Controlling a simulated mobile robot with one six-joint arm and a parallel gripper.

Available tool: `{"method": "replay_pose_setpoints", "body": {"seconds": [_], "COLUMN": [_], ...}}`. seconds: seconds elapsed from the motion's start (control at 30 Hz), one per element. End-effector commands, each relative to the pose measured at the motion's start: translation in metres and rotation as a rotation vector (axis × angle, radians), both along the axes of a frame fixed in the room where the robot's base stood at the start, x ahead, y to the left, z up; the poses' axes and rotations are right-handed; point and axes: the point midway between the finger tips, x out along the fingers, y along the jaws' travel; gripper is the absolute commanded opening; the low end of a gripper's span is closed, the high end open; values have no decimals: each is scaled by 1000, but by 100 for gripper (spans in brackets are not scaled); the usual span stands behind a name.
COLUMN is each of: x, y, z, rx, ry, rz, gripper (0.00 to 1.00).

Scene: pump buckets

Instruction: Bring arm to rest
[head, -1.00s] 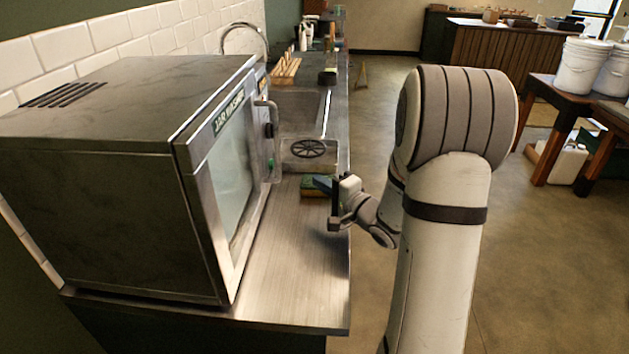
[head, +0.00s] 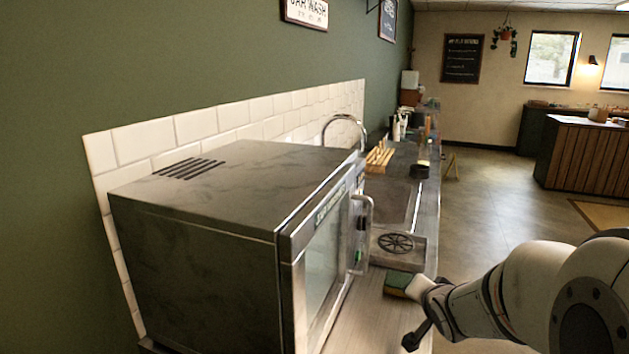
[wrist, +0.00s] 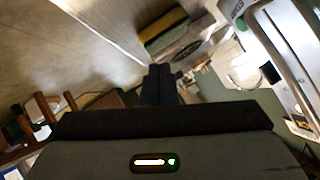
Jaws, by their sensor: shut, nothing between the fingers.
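My gripper (head: 413,338) is at the lower right of the head view, by the counter's front edge, with my pale arm reaching in from the right. In the wrist view its dark fingers (wrist: 160,86) are together and hold nothing. A green and yellow sponge (head: 397,284) lies on the steel counter (head: 368,318) just behind my gripper. The sponge also shows beyond the fingers in the wrist view (wrist: 163,30). The gripper appears apart from it.
A large steel machine (head: 205,240) with a glass door and handle (head: 364,212) stands left on the counter. Behind it are the sink (head: 392,200), a round drain grate (head: 395,242) and a wooden rack (head: 379,160). Open floor (head: 500,190) lies to the right.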

Motion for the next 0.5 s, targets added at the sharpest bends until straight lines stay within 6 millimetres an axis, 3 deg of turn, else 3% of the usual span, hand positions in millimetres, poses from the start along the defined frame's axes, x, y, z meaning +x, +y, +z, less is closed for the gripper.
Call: {"method": "replay_pose_setpoints", "body": {"seconds": [0.2, 0.5], "x": [-75, -190], "y": [20, 68], "z": [6, 7], "rx": [-223, -325], "ry": [306, 671], "rz": [105, 456], "gripper": [0, 0]}}
